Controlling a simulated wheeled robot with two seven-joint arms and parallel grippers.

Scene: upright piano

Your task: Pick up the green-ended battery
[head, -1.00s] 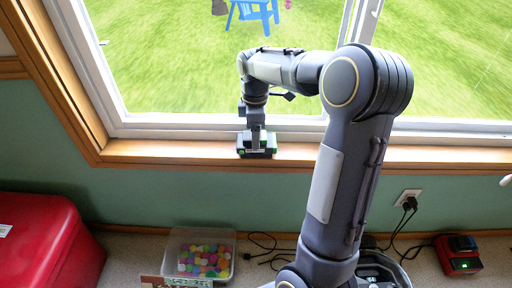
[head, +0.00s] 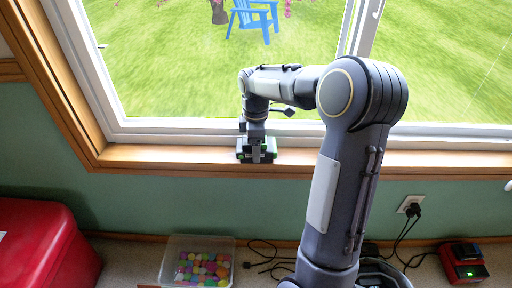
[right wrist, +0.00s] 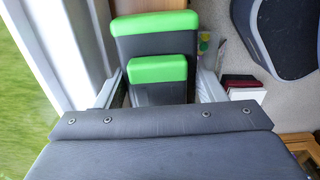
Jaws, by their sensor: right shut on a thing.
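The green-ended battery (head: 242,155) is a dark block with bright green ends at the wooden window sill, below the window. In the right wrist view the battery (right wrist: 155,45) shows two green parts on its dark body. My right gripper (head: 257,148) reaches down onto it from above. In the right wrist view my right gripper (right wrist: 160,85) has one finger on each side of the narrower dark part and is shut on it. I cannot tell whether the battery still touches the sill. My left gripper is out of view.
On the floor are a red box (head: 40,245), a clear bin (head: 168,262) of colourful pieces, cables, and a red and black charger (head: 464,263) near a wall outlet (head: 411,203).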

